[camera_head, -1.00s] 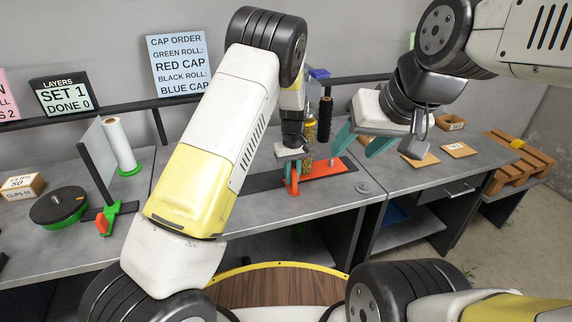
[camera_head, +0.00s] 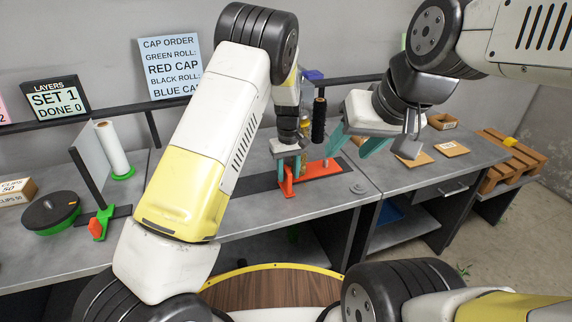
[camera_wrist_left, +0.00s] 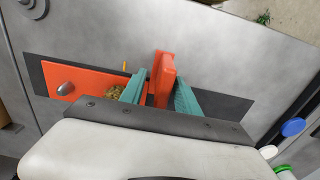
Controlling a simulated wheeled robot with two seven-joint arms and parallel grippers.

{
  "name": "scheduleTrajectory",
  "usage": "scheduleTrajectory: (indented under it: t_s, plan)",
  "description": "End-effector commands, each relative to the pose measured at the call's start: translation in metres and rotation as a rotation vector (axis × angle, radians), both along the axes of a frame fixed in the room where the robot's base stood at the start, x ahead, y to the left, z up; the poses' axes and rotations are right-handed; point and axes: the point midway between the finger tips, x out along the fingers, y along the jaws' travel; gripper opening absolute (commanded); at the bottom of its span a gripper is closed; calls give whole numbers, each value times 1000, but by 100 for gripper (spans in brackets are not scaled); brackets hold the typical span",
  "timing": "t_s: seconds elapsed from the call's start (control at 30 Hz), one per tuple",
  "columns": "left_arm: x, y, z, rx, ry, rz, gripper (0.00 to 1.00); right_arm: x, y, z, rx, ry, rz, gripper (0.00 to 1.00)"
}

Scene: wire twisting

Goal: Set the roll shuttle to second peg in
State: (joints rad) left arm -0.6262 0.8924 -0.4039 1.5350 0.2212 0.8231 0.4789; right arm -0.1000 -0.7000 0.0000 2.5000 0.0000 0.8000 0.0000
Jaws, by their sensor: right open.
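The orange roll shuttle (camera_head: 318,174) lies on a dark strip on the middle bench, with an upright orange handle (camera_wrist_left: 164,80) at one end. A silver peg (camera_wrist_left: 66,88) shows at its other end in the left wrist view. My left gripper (camera_head: 287,173) is down at the handle, with its teal fingers (camera_wrist_left: 160,92) on either side of it. A gap shows between the left finger and the handle; the other finger is very close to it. A black roll (camera_head: 319,120) stands behind the shuttle. My right gripper (camera_head: 356,146) is open and empty above the bench.
A green fixture (camera_head: 103,219) with an orange handle, a white roll (camera_head: 112,148) and a round black-topped disc (camera_head: 50,210) are on the left bench. A small metal disc (camera_head: 358,188) lies right of the shuttle. A wooden rack (camera_head: 510,160) stands at the far right.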

Motion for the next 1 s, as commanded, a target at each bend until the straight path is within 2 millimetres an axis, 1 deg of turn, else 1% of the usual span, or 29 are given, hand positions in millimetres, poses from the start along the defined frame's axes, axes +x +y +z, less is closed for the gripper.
scheduleTrajectory:
  t_s: [0.03,0.2,0.33,0.47,0.77,0.83,0.87,0.93,0.97,1.0]
  plan:
    - [1,-1,10,-2,-3,-1,38,0,0,0,0,0,0,52]
    - [1,-1,40,-3,-4,-2,38,0,0,0,0,0,0,52]
    - [1,-2,54,-3,-2,-1,38,0,0,0,0,0,0,52]
    - [0,-1,61,-2,-2,-1,38,0,0,0,0,0,0,52]
    - [0,-1,62,-3,-2,-1,38,0,0,0,0,0,0,52]
    - [-1,2,67,-10,-5,0,38,0,0,0,0,0,0,52]
    - [-1,5,71,-16,-7,0,38,0,0,0,0,0,0,52]
    - [-5,14,87,-38,-16,0,38,0,0,0,0,0,0,52]
    - [-8,19,96,-51,-21,-2,38,0,0,0,0,0,0,52]
    - [-13,28,111,-72,-31,-4,38,0,0,0,0,0,0,52]
